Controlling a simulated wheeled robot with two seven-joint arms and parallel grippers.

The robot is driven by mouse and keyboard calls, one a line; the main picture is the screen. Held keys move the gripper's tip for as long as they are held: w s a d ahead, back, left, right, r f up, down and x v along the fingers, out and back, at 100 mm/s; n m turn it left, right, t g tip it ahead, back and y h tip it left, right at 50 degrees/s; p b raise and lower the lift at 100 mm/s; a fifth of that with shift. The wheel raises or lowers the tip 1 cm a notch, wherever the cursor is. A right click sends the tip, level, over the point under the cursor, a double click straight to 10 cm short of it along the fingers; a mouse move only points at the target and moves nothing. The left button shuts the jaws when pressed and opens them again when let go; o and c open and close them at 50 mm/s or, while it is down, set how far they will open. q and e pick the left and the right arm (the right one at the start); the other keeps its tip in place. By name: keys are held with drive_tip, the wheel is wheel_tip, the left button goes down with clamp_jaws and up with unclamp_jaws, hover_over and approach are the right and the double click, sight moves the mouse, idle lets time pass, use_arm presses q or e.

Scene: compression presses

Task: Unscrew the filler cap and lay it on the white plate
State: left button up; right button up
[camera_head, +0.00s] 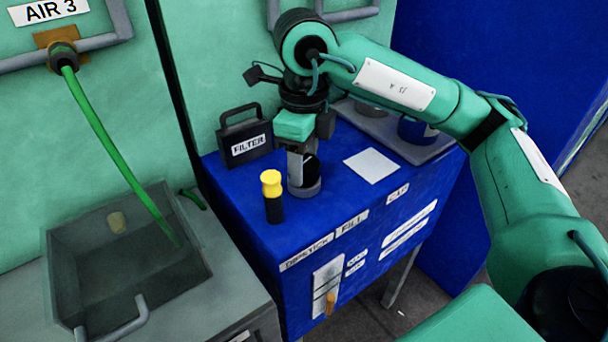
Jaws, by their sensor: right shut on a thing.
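My right gripper (303,172) points down over the FILL part of the blue cabinet top. It is shut on the black filler cap (312,167), which is partly hidden by the fingers. The cap sits at the grey round filler neck (304,191); I cannot tell whether it is still threaded or loose. The white plate (371,165) lies flat and empty on the blue top, to the right of the gripper. My left gripper is not in view.
A yellow-topped dipstick (272,190) stands upright just left of the neck. A black FILTER box (245,138) stands behind it. A grey tray (432,148) with round containers is at the back right. A grey sink (130,270) with a green hose (115,145) is at left.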

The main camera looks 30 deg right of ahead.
drive_tip(key=shift+r+p, duration=0.6)
drive_tip(key=shift+r, duration=0.2)
drive_tip(key=shift+r+p, duration=1.55)
drive_tip(key=shift+r, duration=0.4)
